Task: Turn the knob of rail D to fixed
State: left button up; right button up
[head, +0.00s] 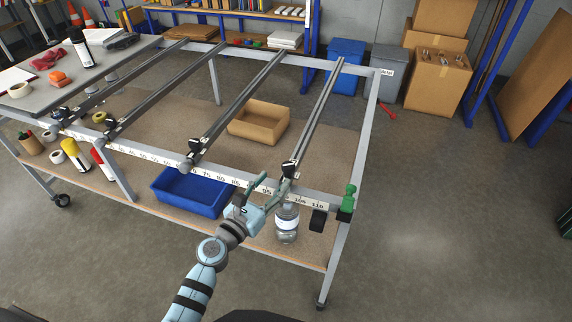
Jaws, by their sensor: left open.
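Several dark rails cross the grey frame. The rightmost rail (318,112) fits rail D by order, but I cannot read a letter on it. A small black and white knob piece (289,168) sits at its near end, above the front scale bar. My left gripper (275,180) is open just in front of and left of this knob, with its greenish fingers spread. One finger is close to the knob; I cannot tell whether it touches. The knob's setting is too small to read. My right gripper is not in view.
The numbered front bar (222,181) runs beneath the rail ends. A neighbouring rail's knob (195,146) is to the left.

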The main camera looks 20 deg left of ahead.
aim_at(283, 167)
pick_arm(q)
jog(key=b+x, duration=0.1)
jog(key=x, duration=0.6)
jog(key=shift+f, duration=0.1)
jog(key=shift+d, duration=0.1)
jog(key=c, duration=1.1)
jog(key=shift+w+a+f+m+g+h+b, duration=0.15)
jog(key=shift+m+g+h+b, duration=0.25)
jog(key=shift+m+h+b, duration=0.4)
jog(key=shift+c, duration=0.2)
jog(key=m+g+h+b, duration=0.1)
jog(key=h+b, duration=0.1)
jog(key=b, duration=0.1)
jog(key=m+g+h+b, duration=0.1)
jog(key=m+h+b, duration=0.1)
jog(key=m+g+h+b, duration=0.1)
jog(key=g+h+b, duration=0.1)
jog(key=b, duration=0.1)
jog(key=shift+w+a+f+b, duration=0.1)
jog(key=shift+a+f+b, duration=0.05)
jog(key=shift+a+b, duration=0.2)
jog(key=shift+r+m+g+h+b, duration=0.25)
jog(key=shift+m+g+h+b, duration=0.25)
jog(key=shift+m+h, duration=0.1)
jog(key=o, duration=1.1)
